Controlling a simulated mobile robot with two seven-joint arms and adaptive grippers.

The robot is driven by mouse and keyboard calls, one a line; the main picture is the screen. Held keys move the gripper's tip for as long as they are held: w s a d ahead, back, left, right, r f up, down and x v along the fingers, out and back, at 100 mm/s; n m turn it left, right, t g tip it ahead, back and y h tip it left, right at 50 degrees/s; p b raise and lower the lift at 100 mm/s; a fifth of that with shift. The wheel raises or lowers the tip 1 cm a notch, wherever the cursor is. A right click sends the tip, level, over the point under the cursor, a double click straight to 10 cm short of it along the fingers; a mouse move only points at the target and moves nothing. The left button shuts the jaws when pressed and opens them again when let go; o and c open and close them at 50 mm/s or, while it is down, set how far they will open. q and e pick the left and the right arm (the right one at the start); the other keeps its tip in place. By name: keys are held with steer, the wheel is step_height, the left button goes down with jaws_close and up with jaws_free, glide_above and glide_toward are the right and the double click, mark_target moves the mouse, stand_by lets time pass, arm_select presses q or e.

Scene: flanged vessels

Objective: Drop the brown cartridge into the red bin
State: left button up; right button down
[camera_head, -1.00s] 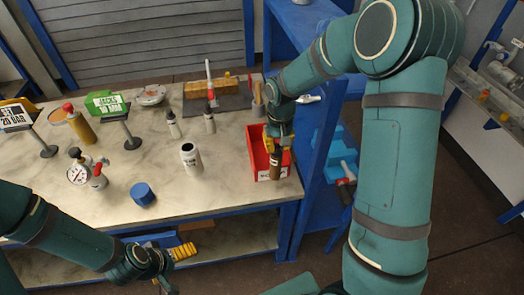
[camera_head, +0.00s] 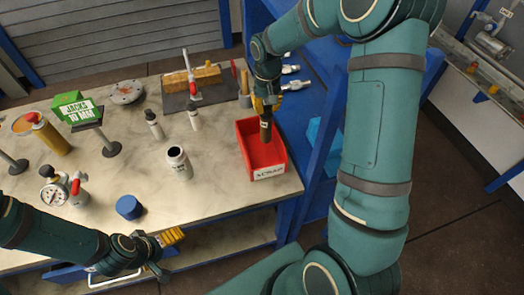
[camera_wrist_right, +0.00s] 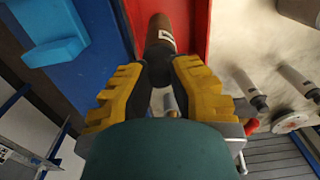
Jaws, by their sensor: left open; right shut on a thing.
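The brown cartridge (camera_head: 266,132) is held upright by my right gripper (camera_head: 266,104), its lower end over the red bin (camera_head: 266,157). In the right wrist view the yellow fingers (camera_wrist_right: 160,72) are shut on the cartridge (camera_wrist_right: 161,32), with the red bin (camera_wrist_right: 193,22) behind it. The bin stands at the right end of the table and has a white label on its front. Whether the cartridge's lower end is below the rim is hard to tell. My left gripper (camera_head: 170,240) is open and empty at the table's front edge.
Two small bottles (camera_head: 154,125) stand farther back. A blue frame (camera_head: 312,150) rises just right of the table.

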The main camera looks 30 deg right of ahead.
mark_target(266, 115)
steer(key=shift+f+b, duration=1.15)
steer(key=shift+f, duration=0.85)
steer(key=shift+w, duration=0.1)
steer(key=c, duration=1)
jaws_free()
steer(key=shift+r, duration=0.15)
step_height(266, 115, up, 12)
steer(key=shift+f, duration=0.1)
